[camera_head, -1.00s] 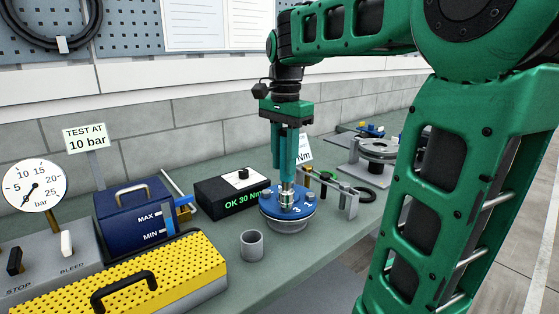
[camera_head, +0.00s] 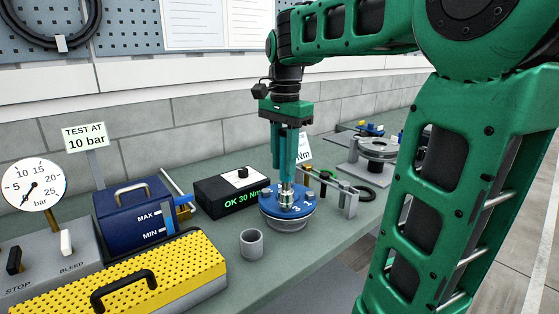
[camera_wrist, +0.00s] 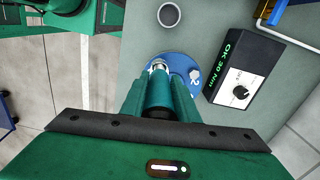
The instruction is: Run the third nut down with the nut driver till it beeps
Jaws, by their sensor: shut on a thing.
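My gripper (camera_head: 288,158) is shut on the nut driver (camera_head: 287,192), which hangs upright below the fingers with its silver socket down at the blue flange (camera_head: 296,210). The flange is a round disc on a grey base, with a white "3" on its top. In the wrist view the nut driver (camera_wrist: 159,66) reaches onto the edge of the blue flange (camera_wrist: 184,68). The nut under the socket is hidden. A black controller box (camera_head: 232,192) beside the flange reads "OK 30 Nm" in green; it also shows in the wrist view (camera_wrist: 232,95).
A grey cup (camera_head: 251,244) stands in front of the flange. A blue tank (camera_head: 135,208), a yellow perforated cover (camera_head: 130,275) and a pressure gauge (camera_head: 33,187) are at left. A metal rack (camera_head: 347,198) and a round turntable (camera_head: 377,150) are at right.

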